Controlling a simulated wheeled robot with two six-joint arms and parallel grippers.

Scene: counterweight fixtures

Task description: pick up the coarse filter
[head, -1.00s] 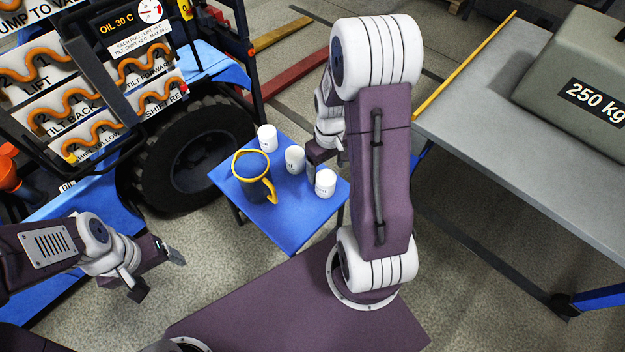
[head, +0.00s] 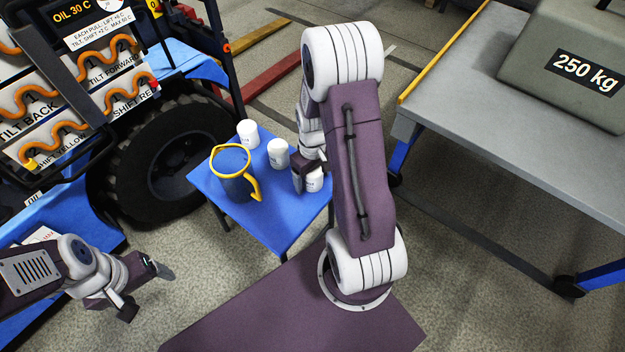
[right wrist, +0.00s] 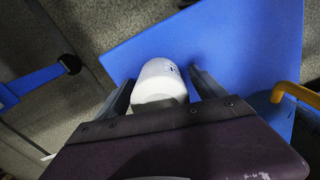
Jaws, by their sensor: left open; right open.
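Three white cylinders stand on a small blue table (head: 268,228): one at the back (head: 247,134), one in the middle (head: 278,153) and one at the front right (head: 314,182). Their labels are too small to read, so I cannot tell which is the coarse filter. My right gripper (head: 305,179) is open at the front-right cylinder and partly hides it. In the right wrist view this cylinder (right wrist: 160,82) lies between the two open fingers, its lower part hidden by the gripper body. My left gripper (head: 147,291) is open and empty, away from the table at lower left.
A large wheel (head: 172,155) and a lever panel are at left. A grey bench (head: 470,115) with a 250 kg block (head: 570,65) is at right.

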